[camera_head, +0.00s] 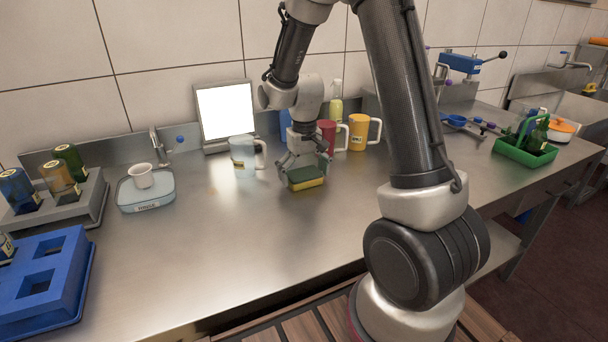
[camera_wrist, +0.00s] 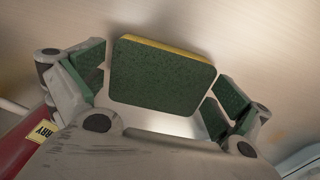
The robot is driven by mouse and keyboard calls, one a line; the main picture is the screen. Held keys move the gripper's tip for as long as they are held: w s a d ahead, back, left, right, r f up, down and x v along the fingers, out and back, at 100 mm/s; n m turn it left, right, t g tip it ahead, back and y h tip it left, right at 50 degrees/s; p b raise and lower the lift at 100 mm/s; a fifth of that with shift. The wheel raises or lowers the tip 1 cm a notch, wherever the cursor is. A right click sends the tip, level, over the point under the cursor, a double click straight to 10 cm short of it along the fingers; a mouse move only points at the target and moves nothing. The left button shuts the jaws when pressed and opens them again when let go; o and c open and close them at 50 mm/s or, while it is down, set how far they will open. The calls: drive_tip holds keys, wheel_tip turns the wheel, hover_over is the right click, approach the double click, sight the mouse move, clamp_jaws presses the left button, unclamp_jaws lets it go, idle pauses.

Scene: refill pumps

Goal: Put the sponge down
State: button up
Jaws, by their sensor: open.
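The sponge (camera_head: 306,179) is yellow with a dark green top and lies flat on the steel counter, in front of the mugs. In the wrist view the sponge (camera_wrist: 163,76) shows its green face, with a thin yellow edge along the top. My gripper (camera_head: 304,167) is just above and behind the sponge. In the wrist view my gripper (camera_wrist: 158,85) has its green-padded fingers spread on both sides of the sponge, with a gap at each side.
A clear mug (camera_head: 243,154) stands left of my gripper; a red mug (camera_head: 326,135) and a yellow mug (camera_head: 358,132) stand behind and right. A scale (camera_head: 147,196) with a white cup is at left. A green caddy (camera_head: 525,151) is at right. The front middle counter is clear.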

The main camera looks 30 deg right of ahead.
sight(304, 173)
wheel_tip(304, 173, up, 12)
drive_tip(key=s+d+r+t, duration=0.2)
drive_tip(key=s+r, duration=0.2)
drive_tip(key=s, duration=0.7)
drive_tip(key=s+d+r+t, duration=0.2)
drive_tip(key=s+r, duration=0.3)
drive_tip(key=s, duration=0.7)
drive_tip(key=shift+s, duration=0.3)
drive_tip(key=shift+r, duration=0.1)
